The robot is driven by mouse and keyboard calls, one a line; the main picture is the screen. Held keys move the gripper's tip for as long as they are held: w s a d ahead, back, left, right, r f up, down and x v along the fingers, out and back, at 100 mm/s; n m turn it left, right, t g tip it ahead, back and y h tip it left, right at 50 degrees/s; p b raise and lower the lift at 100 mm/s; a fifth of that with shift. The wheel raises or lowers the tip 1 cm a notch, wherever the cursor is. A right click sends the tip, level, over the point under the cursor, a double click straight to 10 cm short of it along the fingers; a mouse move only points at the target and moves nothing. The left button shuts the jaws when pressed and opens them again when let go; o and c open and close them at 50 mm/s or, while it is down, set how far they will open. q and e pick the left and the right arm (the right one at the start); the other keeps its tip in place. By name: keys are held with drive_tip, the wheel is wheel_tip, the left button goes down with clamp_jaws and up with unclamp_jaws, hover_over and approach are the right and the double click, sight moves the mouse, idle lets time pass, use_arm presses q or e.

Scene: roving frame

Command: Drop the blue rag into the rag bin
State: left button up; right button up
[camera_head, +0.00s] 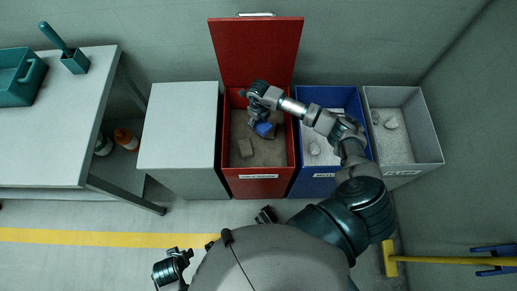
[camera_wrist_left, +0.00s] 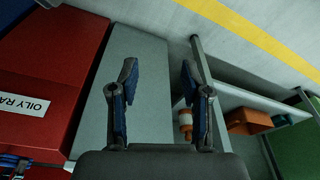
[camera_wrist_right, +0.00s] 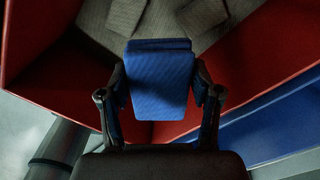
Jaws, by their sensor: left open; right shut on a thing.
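The rag bin is a red bin (camera_head: 259,187) with its lid (camera_head: 257,50) standing open against the wall; its label in the left wrist view (camera_wrist_left: 22,95) starts "OILY RA". My right gripper (camera_head: 258,100) is over the bin's opening. It is shut on the folded blue rag (camera_head: 265,129), which also shows between the fingers in the right wrist view (camera_wrist_right: 160,85), with the red walls around and below. Whether the rag touches anything inside is unclear. My left gripper (camera_wrist_left: 158,80) is open and empty, with a grey cabinet beyond it.
Grey-brown pieces (camera_head: 245,148) lie in the red bin. A blue bin (camera_head: 318,187) and a grey bin (camera_head: 415,171) stand to its right. A grey cabinet (camera_head: 180,125) and a workbench (camera_head: 60,130) stand to its left. A yellow-handled tool (camera_head: 440,260) lies at the lower right.

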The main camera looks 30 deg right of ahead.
drive_tip(key=shift+a+f, duration=0.1)
drive_tip(key=shift+a, duration=0.2)
drive_tip(key=shift+d, duration=0.2)
drive_tip(key=o, duration=1)
drive_tip(key=shift+d+f, duration=0.1)
drive_tip(key=shift+d, duration=0.05)
drive_tip(key=shift+c, duration=0.2)
drive_tip(key=o, duration=0.3)
drive_tip(key=shift+d, duration=0.15)
drive_tip(key=shift+a, duration=0.3)
drive_tip(key=shift+r, duration=0.45)
drive_tip(key=r, duration=0.9)
drive_tip(key=shift+w+d+r, duration=0.1)
drive_tip(key=shift+d+r, duration=0.15)
drive_tip(key=shift+d, duration=0.1)
use_arm(q)
drive_tip(key=shift+s+a+r, duration=0.1)
drive_tip(key=shift+a+r, duration=0.1)
drive_tip(key=shift+r, duration=0.25)
use_arm(e)
drive_tip(key=shift+a+r, duration=0.25)
drive_tip(key=shift+r, duration=0.5)
use_arm(q)
drive_tip(key=shift+d, duration=0.1)
use_arm(e)
drive_tip(key=shift+d, duration=0.1)
